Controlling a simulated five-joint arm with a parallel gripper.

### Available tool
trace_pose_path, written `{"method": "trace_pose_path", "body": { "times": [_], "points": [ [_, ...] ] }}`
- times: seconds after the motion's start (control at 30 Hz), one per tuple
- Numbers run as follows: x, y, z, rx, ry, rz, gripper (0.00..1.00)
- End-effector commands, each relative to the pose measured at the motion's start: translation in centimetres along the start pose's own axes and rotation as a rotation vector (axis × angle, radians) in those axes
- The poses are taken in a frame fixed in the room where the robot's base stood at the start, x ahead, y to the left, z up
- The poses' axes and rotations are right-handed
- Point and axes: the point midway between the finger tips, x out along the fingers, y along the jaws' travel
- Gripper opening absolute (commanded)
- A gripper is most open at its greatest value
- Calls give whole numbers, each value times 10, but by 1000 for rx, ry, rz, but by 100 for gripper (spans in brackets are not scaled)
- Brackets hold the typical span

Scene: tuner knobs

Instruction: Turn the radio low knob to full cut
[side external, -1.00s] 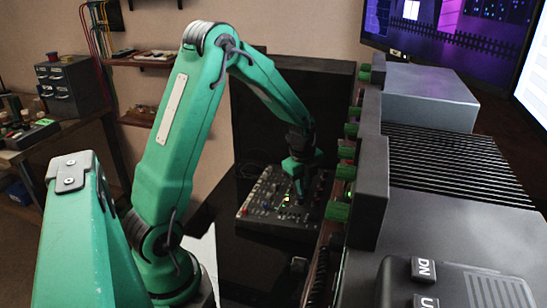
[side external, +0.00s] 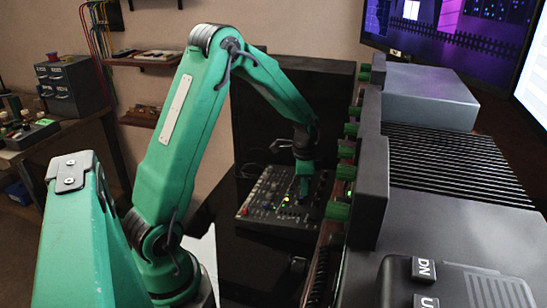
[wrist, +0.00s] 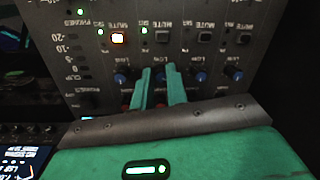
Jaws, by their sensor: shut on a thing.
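The mixer panel (side external: 262,212) sits on a dark surface, and its face fills the top of the wrist view (wrist: 215,17). A row of blue-capped knobs lies under small LOW labels there. My gripper (wrist: 160,71) has its two green fingers on either side of one blue low knob (wrist: 161,77), shut on it; the fingers hide most of the knob and its pointer. I cannot read which channel name belongs to it. In the side external view my gripper (side external: 304,195) points down onto the panel.
Other low knobs stand close by, one to the left (wrist: 121,78) and two to the right (wrist: 203,76). A lit mute button (wrist: 118,38) is above. A grey console with green-ended parts (side external: 370,190) stands close to the right of my arm.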

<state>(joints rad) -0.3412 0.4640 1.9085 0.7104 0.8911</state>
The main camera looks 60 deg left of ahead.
Motion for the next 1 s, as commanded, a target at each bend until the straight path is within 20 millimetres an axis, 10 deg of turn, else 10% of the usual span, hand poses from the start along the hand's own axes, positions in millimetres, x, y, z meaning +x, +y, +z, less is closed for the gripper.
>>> {"method": "trace_pose_path", "body": {
  "times": [1.0],
  "points": [
    [1, -1, -5, -953, -85, 37, 0]
  ]
}}
